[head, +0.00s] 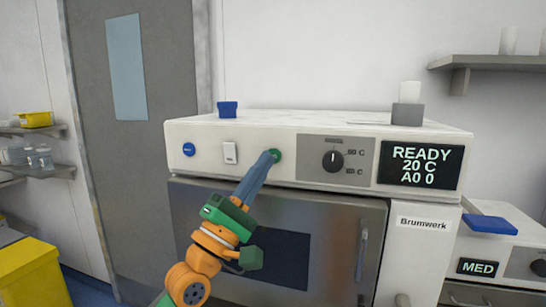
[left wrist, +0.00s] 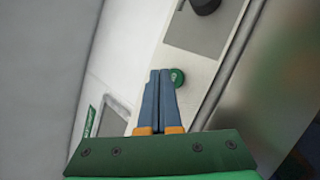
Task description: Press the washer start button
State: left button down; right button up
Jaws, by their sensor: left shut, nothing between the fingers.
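The washer (head: 420,230) is a white and steel machine with a dark-windowed door. Its display (head: 421,165) reads READY, 20 C, A0 0. The green start button (head: 277,154) is on the front panel, left of the dial (head: 333,160). My left gripper (head: 271,155) is shut and empty, its blue fingertips at the button's left edge; I cannot tell whether they touch it. In the left wrist view the shut fingertips (left wrist: 160,73) lie beside the green button (left wrist: 178,77), which is partly hidden behind them. My right gripper is not in view.
A blue round button (head: 189,150) and a white switch (head: 230,153) are left on the panel. A blue block (head: 227,109) and a grey holder (head: 407,114) stand on the washer top. A second machine marked MED (head: 479,267) is at the right. A yellow bin (head: 35,272) stands at the lower left.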

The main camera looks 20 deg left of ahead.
pick_arm(q)
jog(key=shift+w, duration=0.45)
jog(key=shift+w+b, duration=0.35)
jog(key=shift+b, duration=0.2)
dwell(0.4)
jog(key=shift+s+r+p, duration=0.1)
jog(key=shift+s+p, duration=0.3)
jog(key=shift+p, duration=0.1)
jog(key=shift+s, duration=0.4)
